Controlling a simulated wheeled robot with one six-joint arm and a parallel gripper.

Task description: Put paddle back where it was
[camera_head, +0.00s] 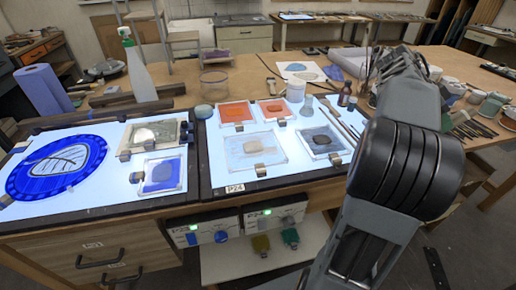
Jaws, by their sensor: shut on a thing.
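My arm rises along the right side, and its black ribbed joint hides part of the bench. My gripper (373,66) is at the far end of the arm, over the back right of the bench. It is small and partly covered by my wrist. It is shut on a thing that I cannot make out. Slender wooden tools (339,118) lie at the right edge of the right light panel (224,179). I cannot tell whether a paddle is among them or in my gripper.
Glass tiles, two of them orange, lie on the right panel. The left panel (112,205) bears a round blue glass piece (28,178). A spray bottle (139,72), a brown bottle (345,95) and several jars stand around. Brushes lie at far right.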

